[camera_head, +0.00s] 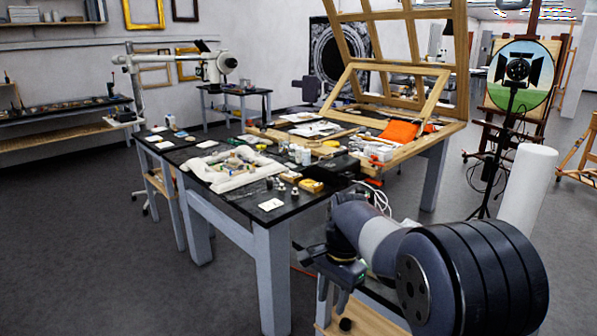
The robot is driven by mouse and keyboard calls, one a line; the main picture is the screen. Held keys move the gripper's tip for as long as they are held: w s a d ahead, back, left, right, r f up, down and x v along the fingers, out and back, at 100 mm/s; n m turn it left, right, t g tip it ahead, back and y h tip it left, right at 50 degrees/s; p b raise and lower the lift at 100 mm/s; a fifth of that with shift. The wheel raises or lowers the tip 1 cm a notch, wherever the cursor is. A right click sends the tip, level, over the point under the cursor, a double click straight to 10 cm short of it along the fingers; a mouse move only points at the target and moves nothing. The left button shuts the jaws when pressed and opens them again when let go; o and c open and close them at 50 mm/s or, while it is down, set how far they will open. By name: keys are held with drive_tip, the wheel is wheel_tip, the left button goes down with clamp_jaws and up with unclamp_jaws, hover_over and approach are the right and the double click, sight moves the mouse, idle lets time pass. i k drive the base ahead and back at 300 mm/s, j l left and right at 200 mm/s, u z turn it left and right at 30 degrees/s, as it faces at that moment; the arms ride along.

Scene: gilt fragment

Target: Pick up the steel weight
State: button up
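Several small grey metallic pieces that look like steel weights stand near the front corner of the dark worktable (235,205). One steel weight (281,187) is beside another (294,191); they are too small to tell apart in detail. A pale card (271,204) lies in front of them and a yellow item (311,186) is to their right. My gripper (335,270) is at the lower middle, in front of the table's right part and lower in the picture than the weights. It is apart from them. Its fingers are dark and unclear, so its opening cannot be told.
A white padded cushion (235,165) with fragments lies left of the weights. A black box (333,168) and small white bottles (303,155) stand behind them. A wooden frame stand (400,75) rises at the back. Open floor (90,240) lies at left.

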sight(270, 180)
drive_tip(key=i+j+z, duration=0.2)
drive_tip(key=i+j, duration=0.15)
drive_tip(key=j, duration=0.3)
drive_tip(key=i+j+z, duration=0.1)
drive_tip(key=j, duration=0.2)
drive_tip(key=i+j+z, duration=0.1)
drive_tip(key=j, duration=0.3)
drive_tip(key=i+j+z, duration=0.1)
drive_tip(key=i+j, duration=0.15)
drive_tip(key=i+j+z, duration=0.1)
drive_tip(key=j, duration=0.35)
drive_tip(key=i+j+z, duration=0.1)
drive_tip(key=j, duration=0.3)
drive_tip(key=i+j+z, duration=0.1)
drive_tip(key=j, duration=0.3)
drive_tip(key=i+j+z, duration=0.1)
drive_tip(key=j, duration=0.3)
drive_tip(key=i+j+z, duration=0.15)
drive_tip(key=j, duration=0.25)
drive_tip(key=i+j+z, duration=0.1)
drive_tip(key=j, duration=0.35)
drive_tip(key=i+j+z, duration=0.35)
drive_tip(key=i+j, duration=0.3)
